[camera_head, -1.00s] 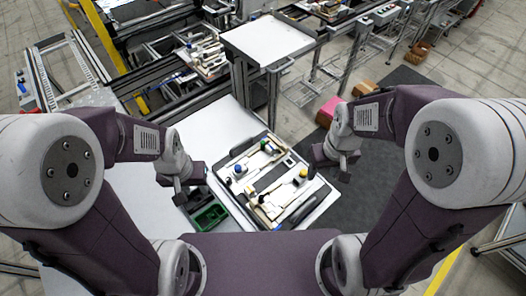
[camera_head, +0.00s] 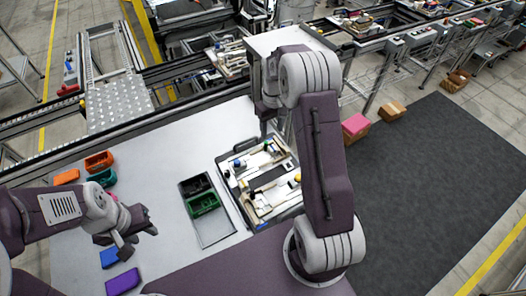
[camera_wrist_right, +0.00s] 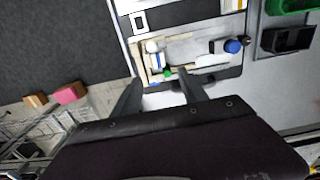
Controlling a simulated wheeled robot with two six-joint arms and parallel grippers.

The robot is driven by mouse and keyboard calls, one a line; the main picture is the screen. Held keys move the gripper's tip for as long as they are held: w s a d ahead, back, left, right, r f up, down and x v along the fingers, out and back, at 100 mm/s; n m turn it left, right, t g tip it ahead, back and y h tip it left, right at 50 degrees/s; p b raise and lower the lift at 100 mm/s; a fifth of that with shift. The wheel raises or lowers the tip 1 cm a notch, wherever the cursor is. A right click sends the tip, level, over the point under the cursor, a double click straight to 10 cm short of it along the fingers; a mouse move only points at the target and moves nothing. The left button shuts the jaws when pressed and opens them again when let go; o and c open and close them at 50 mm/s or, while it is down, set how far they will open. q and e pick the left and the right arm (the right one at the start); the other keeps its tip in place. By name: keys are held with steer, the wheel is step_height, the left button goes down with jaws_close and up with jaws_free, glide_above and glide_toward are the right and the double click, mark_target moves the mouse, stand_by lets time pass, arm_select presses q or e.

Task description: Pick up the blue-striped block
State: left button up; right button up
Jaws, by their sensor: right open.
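The tray (camera_head: 246,217) holds several fixture parts. A small white block with blue marks (camera_wrist_right: 152,47) lies near the tray's edge in the right wrist view, beside a green spot; it may be the blue-striped block, but it is too small to be sure. My right gripper (camera_wrist_right: 161,92) is open and empty, its two fingers pointing at that edge of the tray. In the head view the right gripper (camera_head: 264,128) hangs at the tray's far end, partly hidden by my arm. My left gripper (camera_head: 138,240) looks open and empty over the table at lower left.
A black bin and a green bin (camera_head: 203,204) stand left of the tray on the white table (camera_head: 150,165). Orange, teal, blue and purple bins (camera_head: 123,282) lie further left. A white stand (camera_head: 290,40) is behind my right arm.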

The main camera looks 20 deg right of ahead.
mark_target(272, 147)
steer(key=shift+w+d+f, duration=0.1)
steer(key=shift+d+f, duration=0.15)
steer(key=shift+f, duration=0.15)
steer(key=f, duration=0.1)
steer(key=f+p, duration=0.1)
steer(key=f, duration=0.1)
steer(key=shift+s, duration=0.2)
steer(key=shift+a+f, duration=0.1)
steer(key=shift+f, duration=0.4)
step_height(272, 147, down, 4)
steer(key=shift+p, duration=0.8)
steer(key=shift+f, duration=0.2)
jaws_close()
